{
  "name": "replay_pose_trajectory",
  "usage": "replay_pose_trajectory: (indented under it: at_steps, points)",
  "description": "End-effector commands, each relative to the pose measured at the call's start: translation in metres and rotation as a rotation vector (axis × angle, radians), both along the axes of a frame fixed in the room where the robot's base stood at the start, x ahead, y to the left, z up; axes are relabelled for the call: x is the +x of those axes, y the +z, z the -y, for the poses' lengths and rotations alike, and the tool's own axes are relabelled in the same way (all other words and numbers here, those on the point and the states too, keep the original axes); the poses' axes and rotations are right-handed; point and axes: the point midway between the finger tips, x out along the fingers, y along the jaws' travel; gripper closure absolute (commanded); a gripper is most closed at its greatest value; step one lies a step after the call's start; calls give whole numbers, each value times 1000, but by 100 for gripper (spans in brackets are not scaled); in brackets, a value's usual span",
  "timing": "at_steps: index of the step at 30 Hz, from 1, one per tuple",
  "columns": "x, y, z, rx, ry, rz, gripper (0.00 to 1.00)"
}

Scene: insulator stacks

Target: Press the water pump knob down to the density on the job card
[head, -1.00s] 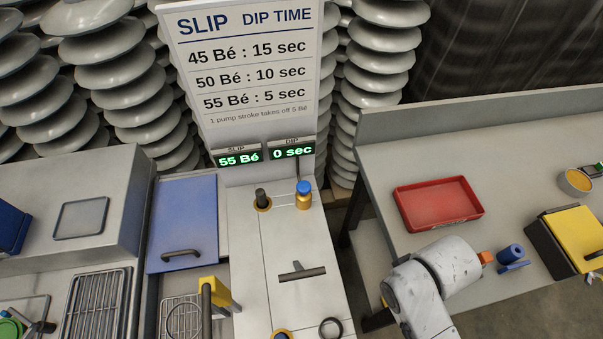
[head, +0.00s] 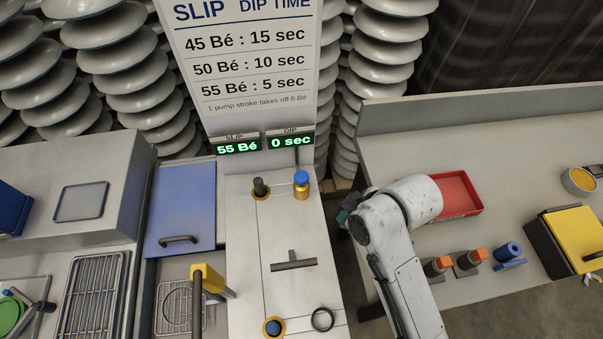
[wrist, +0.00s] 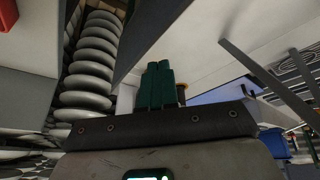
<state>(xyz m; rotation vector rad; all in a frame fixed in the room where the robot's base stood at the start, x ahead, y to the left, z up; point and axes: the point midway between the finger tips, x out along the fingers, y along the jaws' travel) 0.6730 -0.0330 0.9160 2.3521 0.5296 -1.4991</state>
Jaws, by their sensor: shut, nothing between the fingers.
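The panel (head: 245,110) lists dip times for 45, 50 and 55 Bé and says one pump stroke takes off 5 Bé. The slip display (head: 237,146) reads 55 Bé and the dip display (head: 291,141) reads 0 sec. On the white counter stand a blue-topped brass knob (head: 301,187), a black knob (head: 260,188) and a blue knob (head: 273,328) in a brass ring. No label shows which is the water pump. I cannot make out a job card. My gripper (head: 343,216) is right of the counter, apart from the knobs; its green fingers (wrist: 155,84) are shut and empty.
A T-shaped handle (head: 293,262) and a black ring (head: 322,319) are on the counter. A yellow handle (head: 208,279) stands at its left edge. The right bench carries a red tray (head: 461,196), partly hidden by my arm, and a yellow box (head: 578,239).

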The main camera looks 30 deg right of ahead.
Motion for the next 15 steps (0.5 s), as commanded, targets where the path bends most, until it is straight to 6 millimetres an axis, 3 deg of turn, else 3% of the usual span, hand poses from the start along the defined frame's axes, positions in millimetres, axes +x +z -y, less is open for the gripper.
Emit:
replay_pose_trajectory:
  at_steps: [1, 6, 10, 15]
  points:
    - [28, 17, -5, -15, 87, 77, 100]
    - [98, 66, -20, -105, 372, 302, 100]
    - [129, 94, -27, -172, 511, 416, 100]
    - [144, 108, -31, -214, 588, 475, 100]
